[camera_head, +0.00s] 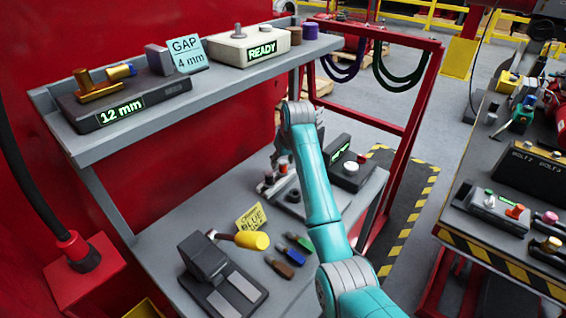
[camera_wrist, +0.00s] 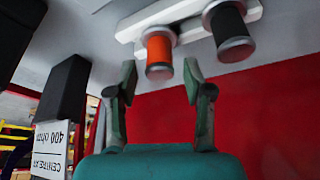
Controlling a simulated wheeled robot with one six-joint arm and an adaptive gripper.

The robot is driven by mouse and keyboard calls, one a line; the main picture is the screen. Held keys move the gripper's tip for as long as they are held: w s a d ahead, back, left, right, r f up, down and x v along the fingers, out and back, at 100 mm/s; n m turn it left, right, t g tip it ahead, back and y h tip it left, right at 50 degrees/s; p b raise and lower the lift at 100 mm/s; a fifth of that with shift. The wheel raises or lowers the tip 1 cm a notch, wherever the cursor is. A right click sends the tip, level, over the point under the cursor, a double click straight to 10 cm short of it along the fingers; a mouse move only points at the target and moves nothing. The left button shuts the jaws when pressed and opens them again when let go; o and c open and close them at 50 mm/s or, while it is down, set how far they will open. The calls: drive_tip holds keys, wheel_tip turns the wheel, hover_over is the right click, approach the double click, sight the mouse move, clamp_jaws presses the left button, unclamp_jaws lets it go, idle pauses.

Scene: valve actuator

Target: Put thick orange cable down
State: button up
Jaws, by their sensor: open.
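A short orange cylinder with grey metal ends (camera_wrist: 159,50), likely the thick orange cable piece, is at a white holder strip (camera_wrist: 190,22) in the wrist view. A black cylinder of similar shape (camera_wrist: 230,28) is beside it on the same strip. My gripper (camera_wrist: 160,75) is open, its two fingers apart with the orange piece ahead of the gap between the tips. In the head view my gripper (camera_head: 281,158) is low over the back of the bench, by small cylinders (camera_head: 268,179), partly hidden by my arm.
A dark box with a green display (camera_head: 349,172) stands right of my gripper. A black press-like device, a yellow-handled tool (camera_head: 252,240) and small coloured pieces lie toward the bench front. A grey shelf (camera_head: 215,75) overhangs the back. Dark blocks are at left in the wrist view (camera_wrist: 68,90).

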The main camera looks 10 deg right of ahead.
drive_tip(key=v, duration=1.2)
drive_tip(key=shift+r, duration=0.2)
